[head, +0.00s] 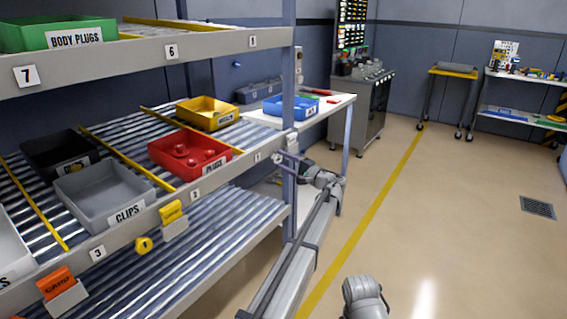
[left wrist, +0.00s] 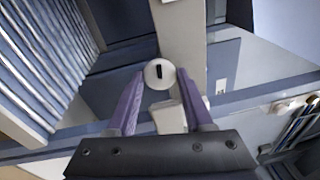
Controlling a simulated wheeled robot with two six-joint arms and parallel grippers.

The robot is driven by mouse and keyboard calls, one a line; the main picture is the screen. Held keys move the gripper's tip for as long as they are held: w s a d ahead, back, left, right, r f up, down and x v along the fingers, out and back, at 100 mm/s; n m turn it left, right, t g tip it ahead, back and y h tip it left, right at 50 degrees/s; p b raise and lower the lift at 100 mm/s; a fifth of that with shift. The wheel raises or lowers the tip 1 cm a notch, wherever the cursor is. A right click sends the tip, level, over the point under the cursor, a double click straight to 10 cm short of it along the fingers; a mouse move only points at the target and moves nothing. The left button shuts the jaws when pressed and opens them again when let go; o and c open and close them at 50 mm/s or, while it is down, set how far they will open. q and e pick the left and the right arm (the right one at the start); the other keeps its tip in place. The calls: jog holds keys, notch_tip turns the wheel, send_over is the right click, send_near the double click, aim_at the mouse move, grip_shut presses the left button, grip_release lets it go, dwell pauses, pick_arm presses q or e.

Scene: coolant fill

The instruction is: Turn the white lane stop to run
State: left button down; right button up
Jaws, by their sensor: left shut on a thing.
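The white lane stop (left wrist: 152,82) is a round white knob with a short dark mark, which stands upright in the left wrist view. My left gripper (left wrist: 159,75) has its two purple fingers on either side of the knob, shut on it. In the head view my left gripper (head: 284,158) is at the shelf's front right corner post, level with the middle shelf's front rail. The knob is too small and covered there to make out.
Red (head: 172,150), yellow (head: 222,119) and grey (head: 85,190) bins stand on the middle rollers. A white table (head: 340,98) with a blue bin is behind; open floor lies right.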

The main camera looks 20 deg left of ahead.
pick_arm(q)
jog(key=shift+s+n, duration=0.1)
jog(key=shift+n, duration=0.5)
jog(key=shift+c, duration=1.6)
grip_release()
jog(key=v, duration=0.7)
jog(key=shift+d+f+b, duration=0.15)
jog(key=shift+d+b, duration=0.25)
jog(key=shift+b, duration=0.05)
jog(key=shift+s, duration=0.1)
